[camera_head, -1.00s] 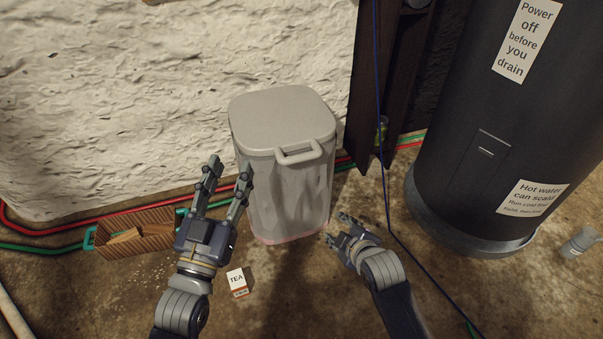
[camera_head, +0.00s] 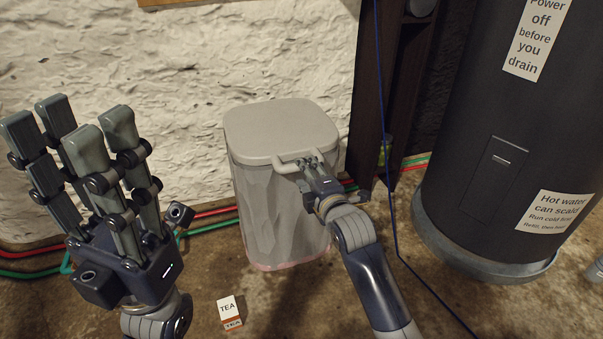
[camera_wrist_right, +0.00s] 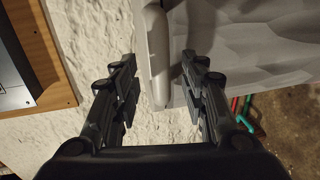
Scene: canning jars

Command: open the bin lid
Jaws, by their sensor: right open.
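The grey bin (camera_head: 280,215) stands on the floor against the white wall, with its flat lid (camera_head: 280,128) closed. The lid's front handle (camera_head: 287,165) sticks out toward me. My right gripper (camera_head: 311,166) is at the right part of the handle. In the right wrist view the handle (camera_wrist_right: 157,55) lies between the two open fingers of this gripper (camera_wrist_right: 160,88), with a gap on each side. My left gripper (camera_head: 85,125) is raised at the left, close to the camera, its fingers spread apart with nothing between them.
A small tea box (camera_head: 229,312) lies on the floor in front of the bin. A dark water heater tank (camera_head: 465,190) stands at the right. A blue cable (camera_head: 384,130) hangs between it and the bin. Red and green hoses run along the wall.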

